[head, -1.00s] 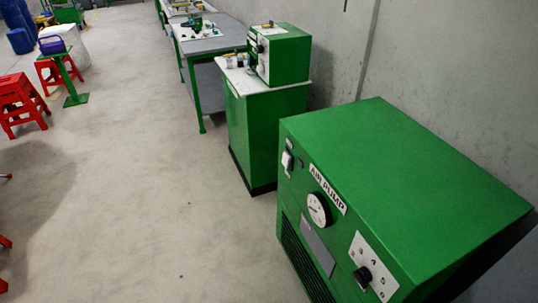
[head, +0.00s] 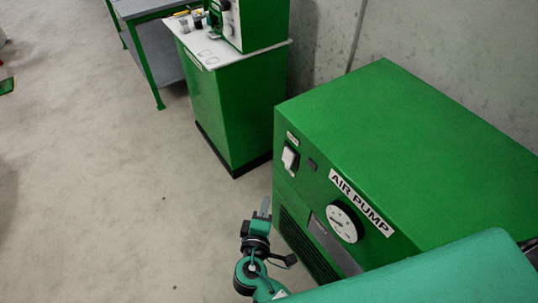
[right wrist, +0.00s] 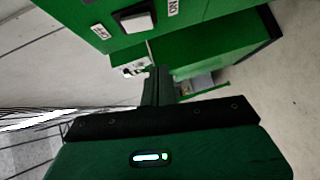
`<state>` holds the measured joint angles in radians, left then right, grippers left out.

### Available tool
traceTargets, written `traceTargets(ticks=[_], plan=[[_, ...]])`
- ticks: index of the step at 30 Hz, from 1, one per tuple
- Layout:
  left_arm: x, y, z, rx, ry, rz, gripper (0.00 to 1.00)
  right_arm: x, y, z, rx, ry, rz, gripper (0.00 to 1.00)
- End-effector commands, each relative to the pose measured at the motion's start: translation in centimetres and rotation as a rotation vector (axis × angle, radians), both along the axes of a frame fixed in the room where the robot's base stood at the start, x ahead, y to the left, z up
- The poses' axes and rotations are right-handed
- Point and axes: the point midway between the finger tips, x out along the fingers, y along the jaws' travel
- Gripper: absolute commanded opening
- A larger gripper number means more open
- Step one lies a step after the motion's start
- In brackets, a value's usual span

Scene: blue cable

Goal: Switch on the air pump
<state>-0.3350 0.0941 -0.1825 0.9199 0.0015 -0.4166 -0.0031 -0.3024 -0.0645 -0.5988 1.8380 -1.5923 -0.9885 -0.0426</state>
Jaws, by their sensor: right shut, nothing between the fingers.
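The air pump (head: 400,140) is a big green box by the wall, with a white "AIR PUMP" label (head: 361,202) and a round gauge (head: 345,222) on its front. Its white rocker switch (head: 290,158) is on the upper left of that front. In the right wrist view the switch (right wrist: 137,21) lies near the top, between two small white labels; I cannot tell its position. My right gripper (head: 265,207) is shut and empty, in front of the pump, below the switch and apart from it. Its fingers (right wrist: 157,86) point towards the panel side. My left gripper is not in view.
A green cabinet (head: 232,115) with a white top stands behind the pump, a green machine (head: 262,20) on it. A grey-topped table (head: 150,8) is further back. The concrete floor (head: 100,190) at the left is clear.

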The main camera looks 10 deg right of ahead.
Motion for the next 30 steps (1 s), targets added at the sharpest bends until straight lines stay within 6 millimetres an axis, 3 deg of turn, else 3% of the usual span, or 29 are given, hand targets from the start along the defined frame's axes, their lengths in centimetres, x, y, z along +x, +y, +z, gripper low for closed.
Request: traceTargets(ticks=[4, 17, 22, 30], plan=[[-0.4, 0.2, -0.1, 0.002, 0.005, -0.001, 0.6, -0.1, -0.1, 1.2, -0.008, -0.027, -0.013, 0.0], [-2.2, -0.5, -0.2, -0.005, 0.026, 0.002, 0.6, 0.4, -0.3, 1.3, -0.01, -0.028, -0.013, 0.0], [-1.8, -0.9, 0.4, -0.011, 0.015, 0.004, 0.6, 2.7, -1.4, 1.2, -0.011, -0.03, -0.014, 0.0], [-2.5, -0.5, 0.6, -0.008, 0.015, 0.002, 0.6, 8.0, -3.8, 0.6, -0.011, -0.029, -0.012, 0.0]])
